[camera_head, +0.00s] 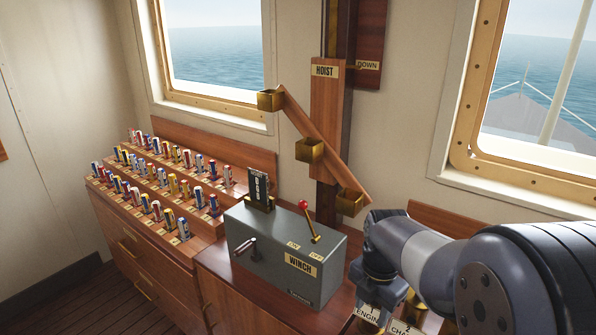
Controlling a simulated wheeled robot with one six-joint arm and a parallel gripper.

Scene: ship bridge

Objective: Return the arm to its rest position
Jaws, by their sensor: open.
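My arm reaches in from the right edge and bends down over the right end of the wooden counter. My gripper (381,292) is at the lower end of the arm, just right of the grey winch box. It is open, and I see nothing held in it. Its fingertips are hard to make out against the brass parts and labels there. The labels read "1 ENGINE" (369,317) and "2 CHA..." (404,327), the second cut off by the frame and my arm.
The grey winch box (285,257) has a red-knobbed lever (309,221) and a crank (246,247). The hoist board (326,135) carries a sloping bar with brass cups (309,150). Windows are behind.

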